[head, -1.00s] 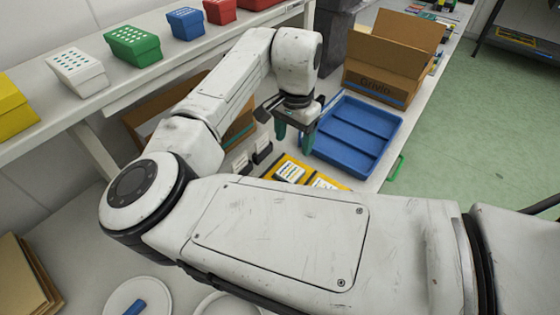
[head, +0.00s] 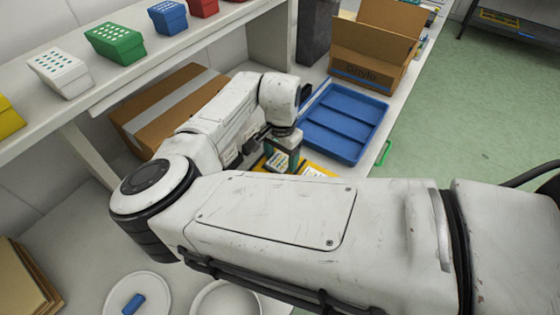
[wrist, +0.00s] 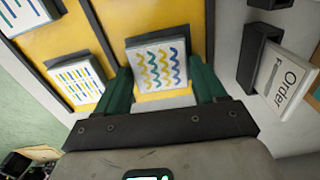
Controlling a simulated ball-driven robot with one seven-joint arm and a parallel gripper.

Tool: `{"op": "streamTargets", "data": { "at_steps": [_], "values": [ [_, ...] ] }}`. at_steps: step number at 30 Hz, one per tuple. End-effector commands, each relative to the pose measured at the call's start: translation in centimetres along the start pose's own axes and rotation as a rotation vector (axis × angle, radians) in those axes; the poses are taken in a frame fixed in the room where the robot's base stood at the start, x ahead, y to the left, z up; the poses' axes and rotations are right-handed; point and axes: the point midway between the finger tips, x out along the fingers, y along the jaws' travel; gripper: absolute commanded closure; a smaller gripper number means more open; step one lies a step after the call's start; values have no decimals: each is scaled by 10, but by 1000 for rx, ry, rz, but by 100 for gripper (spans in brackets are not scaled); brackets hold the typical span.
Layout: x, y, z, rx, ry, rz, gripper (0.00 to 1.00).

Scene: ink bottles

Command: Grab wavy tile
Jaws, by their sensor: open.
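The wavy tile (wrist: 158,65) is white with blue, green and yellow wavy lines. It sits on a yellow board (wrist: 115,17) against a dark holder strip in the wrist view. My gripper (wrist: 163,86) is open, with one green finger on each side of the tile's near part. I cannot tell whether the fingers touch it. In the head view my gripper (head: 281,160) is low over the yellow board, and my arm hides part of the board.
A tile with coloured dashes (wrist: 77,82) stands to the left. An "Order" card (wrist: 287,80) in a black holder stands to the right. A blue compartment tray (head: 345,122) and an open cardboard box (head: 372,50) lie beyond my gripper.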

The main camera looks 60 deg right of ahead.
Motion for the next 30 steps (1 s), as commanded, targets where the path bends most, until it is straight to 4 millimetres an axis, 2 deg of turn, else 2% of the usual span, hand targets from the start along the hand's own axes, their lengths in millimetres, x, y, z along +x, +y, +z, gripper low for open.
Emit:
{"op": "streamTargets", "data": {
  "at_steps": [5,18,30],
  "values": [
    [0,0,0,0,0,0,30],
    [0,0,0,0,0,-1,70],
    [-8,0,0,0,1,-1,70]
  ]
}}
